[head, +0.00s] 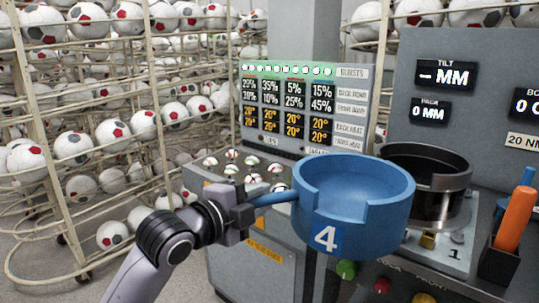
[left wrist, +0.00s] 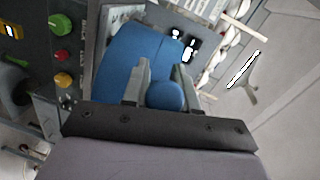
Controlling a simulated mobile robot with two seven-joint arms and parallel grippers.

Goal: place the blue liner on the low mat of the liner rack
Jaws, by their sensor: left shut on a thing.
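The blue liner (head: 351,196) is a round open cup with a notched rim, a white 4 on its side and a handle to the left. My left gripper (head: 243,207) is shut on the handle and holds the liner upright in the air in front of the machine. In the left wrist view the liner (left wrist: 130,62) lies beyond the fingers (left wrist: 164,85), with the rounded handle end between them. My right gripper is not in view. I cannot make out the liner rack or its low mat.
A dark metal cup (head: 432,185) stands on the machine behind the liner. A holder (head: 499,257) with orange and blue handles is at right. Coloured buttons (head: 346,269) sit below the liner. Wire racks of footballs (head: 75,145) fill the left.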

